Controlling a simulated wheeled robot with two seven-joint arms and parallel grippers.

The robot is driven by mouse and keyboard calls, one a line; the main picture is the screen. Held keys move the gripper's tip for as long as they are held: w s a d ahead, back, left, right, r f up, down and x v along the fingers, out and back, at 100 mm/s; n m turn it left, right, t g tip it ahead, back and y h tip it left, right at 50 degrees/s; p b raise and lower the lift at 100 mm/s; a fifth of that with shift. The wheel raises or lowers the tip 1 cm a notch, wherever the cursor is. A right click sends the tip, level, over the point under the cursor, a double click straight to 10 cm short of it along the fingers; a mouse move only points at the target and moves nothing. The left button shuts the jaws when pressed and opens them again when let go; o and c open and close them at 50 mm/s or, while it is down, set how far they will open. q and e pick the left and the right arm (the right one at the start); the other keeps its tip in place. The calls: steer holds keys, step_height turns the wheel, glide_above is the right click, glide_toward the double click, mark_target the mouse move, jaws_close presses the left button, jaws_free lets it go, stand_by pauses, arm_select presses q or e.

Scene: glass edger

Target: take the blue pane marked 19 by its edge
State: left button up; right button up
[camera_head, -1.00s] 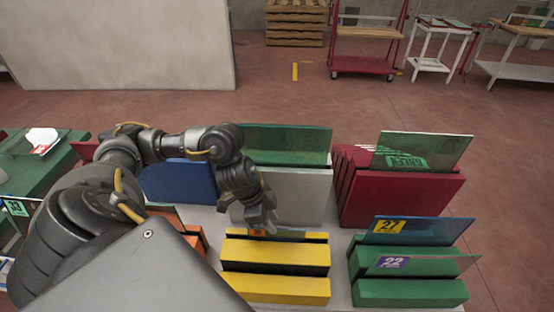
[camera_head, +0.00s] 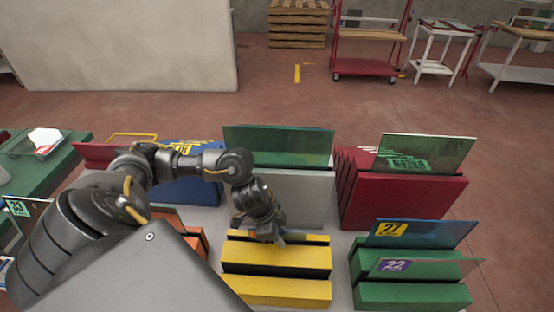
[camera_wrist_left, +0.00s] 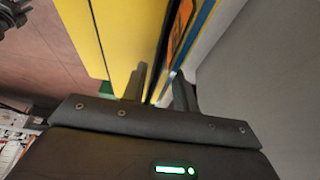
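My left gripper (camera_head: 272,240) is over the back of the yellow rack (camera_head: 275,258) in the head view and hides most of what stands there. In the left wrist view, its two fingers (camera_wrist_left: 160,92) are apart. A thin blue-edged pane with an orange label (camera_wrist_left: 184,38) stands in the yellow rack there. Its edge runs down towards the gap between the fingers, close to the right finger; I cannot tell whether they touch. The number on the label is not readable. My right gripper is out of view.
A green rack (camera_head: 410,265) at right holds panes marked 27 (camera_head: 392,229) and 22 (camera_head: 395,266). Behind are a white rack (camera_head: 300,190) with a green pane (camera_head: 280,142) and a red rack (camera_head: 400,200). A blue rack (camera_head: 185,190) stands behind my left arm.

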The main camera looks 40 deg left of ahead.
arm_select(q)
steer(key=shift+f, duration=0.25)
stand_by(0.5)
jaws_close()
stand_by(1.3)
